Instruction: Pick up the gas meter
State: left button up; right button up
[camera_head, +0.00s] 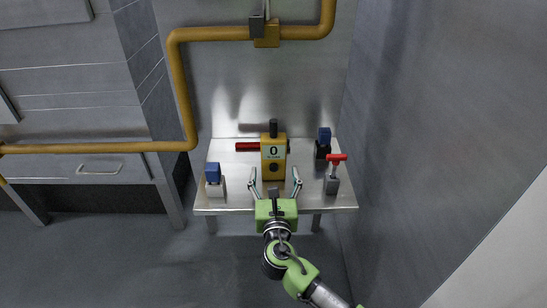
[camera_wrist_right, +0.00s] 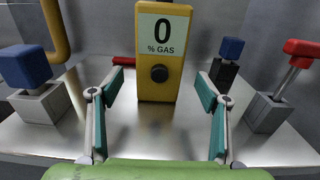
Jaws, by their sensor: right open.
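The gas meter (camera_head: 273,168) is a yellow upright box on the metal table, with a white label reading "0 % GAS" and a black knob below it. My left gripper is not in view.
On the metal table (camera_head: 235,203), a blue-topped white block (camera_head: 214,180) stands left, a blue-topped black block (camera_head: 323,143) back right, and a red-handled grey block (camera_head: 333,175) front right. A red bar (camera_head: 248,146) lies behind. A yellow pipe (camera_head: 180,90) runs along the wall.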

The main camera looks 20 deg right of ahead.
jog(key=shift+w+d+f, duration=0.1)
jog(key=shift+w+d, duration=0.05)
jog(key=shift+w, duration=0.3)
jog(key=b+x, duration=0.1)
jog(key=x, duration=0.3)
jog(key=shift+w, duration=0.2)
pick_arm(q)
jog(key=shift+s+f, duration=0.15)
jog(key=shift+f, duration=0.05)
pick_arm(e)
jog(key=shift+c, duration=0.3)
jog(key=c, duration=1.3)
